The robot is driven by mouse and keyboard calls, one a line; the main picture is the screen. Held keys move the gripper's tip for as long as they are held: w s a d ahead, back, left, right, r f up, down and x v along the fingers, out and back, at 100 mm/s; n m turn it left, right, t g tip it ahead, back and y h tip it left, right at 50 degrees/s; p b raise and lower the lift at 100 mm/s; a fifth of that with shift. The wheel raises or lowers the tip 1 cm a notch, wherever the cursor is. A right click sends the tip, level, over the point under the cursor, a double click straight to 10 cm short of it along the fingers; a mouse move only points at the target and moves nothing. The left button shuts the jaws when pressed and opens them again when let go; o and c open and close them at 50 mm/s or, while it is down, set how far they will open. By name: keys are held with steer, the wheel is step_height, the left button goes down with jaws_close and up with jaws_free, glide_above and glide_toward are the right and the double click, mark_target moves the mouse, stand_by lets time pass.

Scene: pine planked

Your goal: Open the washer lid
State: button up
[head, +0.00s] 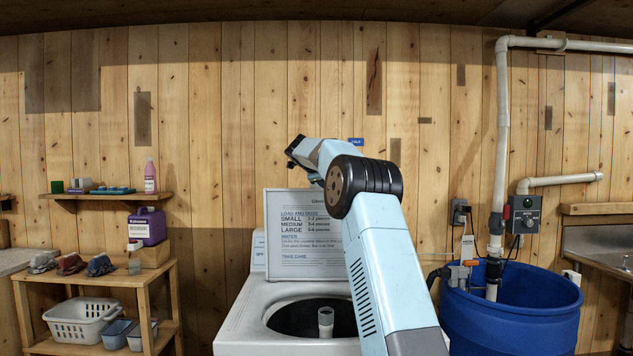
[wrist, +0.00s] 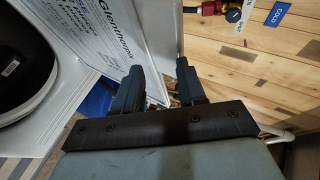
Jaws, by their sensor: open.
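The white washer (head: 240,320) stands in front of me. Its lid (head: 290,255) is raised and stands upright at the back, with its printed inner face towards me. The opening shows the dark drum and a pale agitator (head: 325,322). In the wrist view the lid's printed face (wrist: 95,45) is at upper left, and the dark drum opening is at far left. My gripper (wrist: 158,66) is open, its two dark fingers apart near the lid's edge. I cannot tell whether they touch the lid. In the head view my arm hides the lid's right part.
A blue barrel (head: 510,320) with a white pipe (head: 502,130) stands right of the washer. A wooden shelf unit (head: 140,280) with a white basket (head: 80,318) stands at left. A wall shelf (head: 105,195) holds a pink bottle (head: 150,176). The plank wall is close behind.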

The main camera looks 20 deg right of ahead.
steer(key=a+v, duration=0.1)
steer(key=v, duration=1.3)
steer(key=shift+w+a, duration=0.2)
steer(key=shift+f, duration=0.1)
